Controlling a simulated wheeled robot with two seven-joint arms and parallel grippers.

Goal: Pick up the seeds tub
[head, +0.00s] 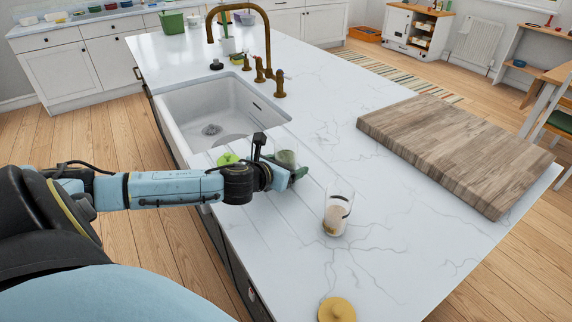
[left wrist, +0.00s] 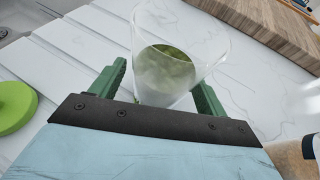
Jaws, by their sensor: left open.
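A clear tub with grey-green contents (head: 287,158) stands on the white counter, just beyond my left gripper (head: 291,174). In the left wrist view this tub (left wrist: 168,68) is between the two green fingers, which are apart, one on each side. I cannot tell whether either finger touches it. A second clear tub with beige contents (head: 337,220) stands nearer and to the right. No label is readable, so I cannot tell by name which tub holds seeds. My right gripper is not in view.
A green lid (head: 228,158) lies left of the gripper, by the white sink (head: 185,120). A yellow lid (head: 337,310) lies near the front. A thick wooden board (head: 450,145) covers the right of the counter. The marble between the tubs and the board is clear.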

